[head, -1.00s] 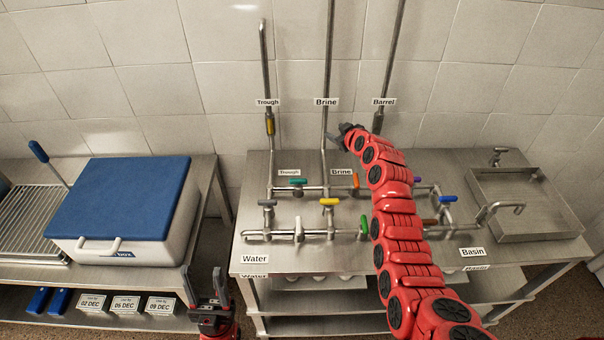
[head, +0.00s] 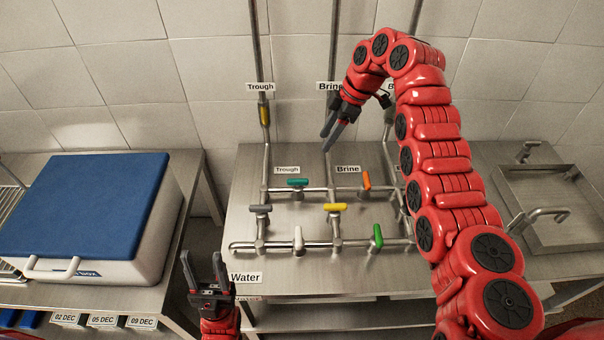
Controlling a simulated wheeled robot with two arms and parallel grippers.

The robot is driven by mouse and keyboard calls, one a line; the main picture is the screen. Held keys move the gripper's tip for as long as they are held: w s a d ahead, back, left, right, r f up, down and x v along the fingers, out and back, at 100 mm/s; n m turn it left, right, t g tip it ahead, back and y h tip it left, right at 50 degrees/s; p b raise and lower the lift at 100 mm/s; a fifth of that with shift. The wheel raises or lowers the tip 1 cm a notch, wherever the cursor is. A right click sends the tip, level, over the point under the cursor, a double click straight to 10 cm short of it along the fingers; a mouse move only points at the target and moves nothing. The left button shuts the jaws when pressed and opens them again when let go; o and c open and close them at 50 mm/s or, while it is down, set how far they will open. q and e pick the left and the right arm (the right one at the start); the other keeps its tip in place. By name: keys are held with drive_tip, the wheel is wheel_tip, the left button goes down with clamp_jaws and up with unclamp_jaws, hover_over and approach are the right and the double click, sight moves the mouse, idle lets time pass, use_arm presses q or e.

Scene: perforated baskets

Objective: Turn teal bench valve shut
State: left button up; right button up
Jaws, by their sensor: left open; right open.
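The teal valve (head: 298,182) is a small handle on the upper pipe row of the steel bench, just below the Trough label. Its handle lies crosswise in the picture, along the pipe row. My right gripper (head: 328,138) is open and empty. It hangs above the back of the bench, pointing down, above and to the right of the teal valve and apart from it. My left gripper (head: 203,265) is open and empty at the bench's front left corner, pointing up, well away from the valve.
Close by are an orange valve (head: 366,180), grey valve (head: 260,209), yellow valve (head: 335,207), white valve (head: 298,240) and green valve (head: 378,236). Upright pipes rise along the wall. A blue-lidded box (head: 90,205) stands left; a steel basin (head: 555,205) is at right.

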sight(300, 179)
drive_tip(key=p+x, duration=0.4)
drive_tip(key=x, duration=1.1)
drive_tip(key=shift+p, duration=0.35)
drive_tip(key=shift+w+a+f, duration=0.15)
drive_tip(key=shift+w+f, duration=0.05)
drive_tip(key=shift+f, duration=0.35)
drive_tip(key=shift+s+f, duration=0.1)
drive_tip(key=shift+f, duration=0.1)
drive_tip(key=shift+c, duration=0.3)
clamp_jaws()
